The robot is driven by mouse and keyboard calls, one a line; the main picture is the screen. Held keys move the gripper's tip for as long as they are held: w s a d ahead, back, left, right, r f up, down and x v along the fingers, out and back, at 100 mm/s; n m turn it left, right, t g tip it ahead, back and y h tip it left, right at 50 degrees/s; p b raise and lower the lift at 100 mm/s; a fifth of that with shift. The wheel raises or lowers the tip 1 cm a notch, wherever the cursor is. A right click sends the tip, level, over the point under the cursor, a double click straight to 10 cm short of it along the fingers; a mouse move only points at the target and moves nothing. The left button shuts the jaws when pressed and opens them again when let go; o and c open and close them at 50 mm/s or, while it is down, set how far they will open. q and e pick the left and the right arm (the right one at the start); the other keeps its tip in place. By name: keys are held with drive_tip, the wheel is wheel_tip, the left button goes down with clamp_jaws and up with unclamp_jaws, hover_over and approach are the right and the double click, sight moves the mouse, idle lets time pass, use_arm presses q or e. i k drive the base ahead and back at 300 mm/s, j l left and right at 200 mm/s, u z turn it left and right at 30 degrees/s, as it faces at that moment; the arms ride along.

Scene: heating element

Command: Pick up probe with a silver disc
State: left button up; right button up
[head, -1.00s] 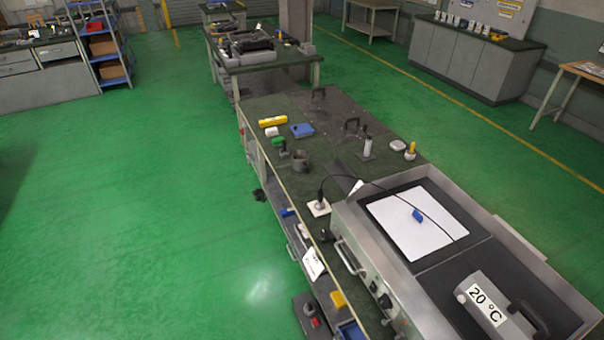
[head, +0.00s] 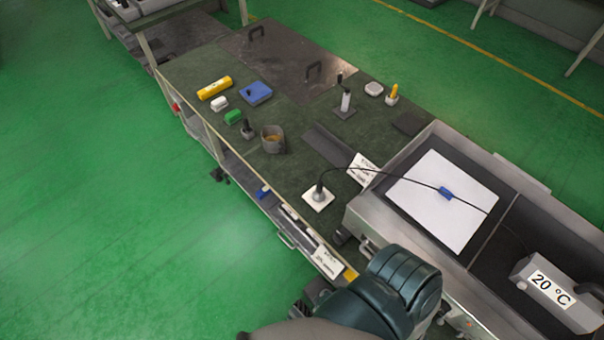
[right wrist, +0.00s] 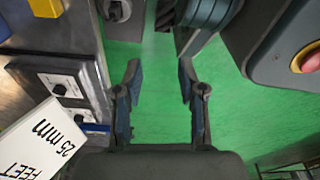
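A probe (head: 319,191) with a grey head and a black cable stands upright on a white square plate near the front edge of the bench, in the head view. Its cable runs right past a blue piece (head: 445,193) on a white sheet. I cannot make out a silver disc at this size. My right gripper (right wrist: 160,80) shows in the right wrist view. Its two fingers are apart with only green floor seen between them, and it is empty. A dark arm part of mine covers the bottom middle of the head view. My left gripper is not in view.
A metal unit with a white sheet (head: 440,215) and a 20 °C box (head: 550,292) stands at right. A grey cup (head: 272,140), yellow block (head: 214,88) and blue case (head: 257,93) lie farther back. Labelled boxes and knobs (right wrist: 62,85) show at left in the wrist view.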

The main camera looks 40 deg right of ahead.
sight(318, 195)
drive_tip(key=i, duration=2.25)
drive_tip(key=i+z, duration=0.15)
drive_tip(key=z, duration=0.25)
drive_tip(key=i+z, duration=0.15)
drive_tip(key=z, duration=0.25)
drive_tip(key=i+j+z, duration=0.15)
drive_tip(key=z, duration=0.25)
drive_tip(key=i+j+z, duration=0.1)
drive_tip(key=z, duration=2.7)
